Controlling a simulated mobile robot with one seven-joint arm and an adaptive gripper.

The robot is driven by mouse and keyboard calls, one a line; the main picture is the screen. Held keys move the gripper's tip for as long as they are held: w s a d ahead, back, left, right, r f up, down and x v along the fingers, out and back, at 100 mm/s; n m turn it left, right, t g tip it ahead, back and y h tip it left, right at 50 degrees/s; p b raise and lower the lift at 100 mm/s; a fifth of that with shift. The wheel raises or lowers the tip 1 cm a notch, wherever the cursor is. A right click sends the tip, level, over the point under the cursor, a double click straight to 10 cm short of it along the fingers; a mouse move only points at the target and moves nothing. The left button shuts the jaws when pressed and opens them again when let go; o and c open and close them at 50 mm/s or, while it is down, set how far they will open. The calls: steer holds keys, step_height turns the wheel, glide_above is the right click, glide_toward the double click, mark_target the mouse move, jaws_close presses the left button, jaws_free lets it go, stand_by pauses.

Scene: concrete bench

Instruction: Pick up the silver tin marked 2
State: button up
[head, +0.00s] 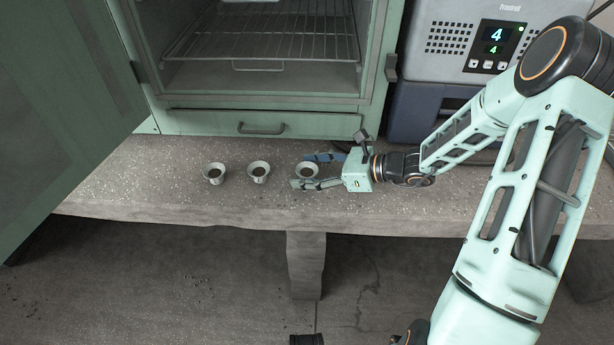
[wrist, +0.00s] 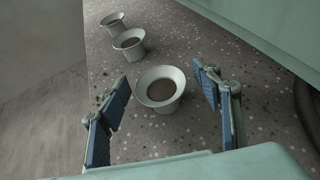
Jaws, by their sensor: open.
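Three small silver tins with flared rims and dark brown contents stand upright in a row on the bench. The right tin (head: 307,171) is the nearest one in the wrist view (wrist: 161,89). The middle tin (head: 258,172) and the left tin (head: 214,173) stand farther off, and show in the wrist view as the middle tin (wrist: 129,41) and the far tin (wrist: 113,21). I cannot read a mark on any of them. My gripper (head: 300,171) is open and empty, with its blue-padded fingers on either side of the right tin, apart from it in the wrist view.
The speckled concrete bench (head: 150,190) has its front edge close to the row. Behind stands a green cabinet (head: 190,122) with an open door (head: 65,110) at left and wire racks inside. A grey device (head: 440,50) with a lit display stands at right.

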steer(key=shift+a, duration=0.1)
steer(key=shift+c, duration=0.4)
steer(key=c, duration=1.2)
steer(key=shift+o, duration=0.2)
steer(key=shift+r, duration=0.1)
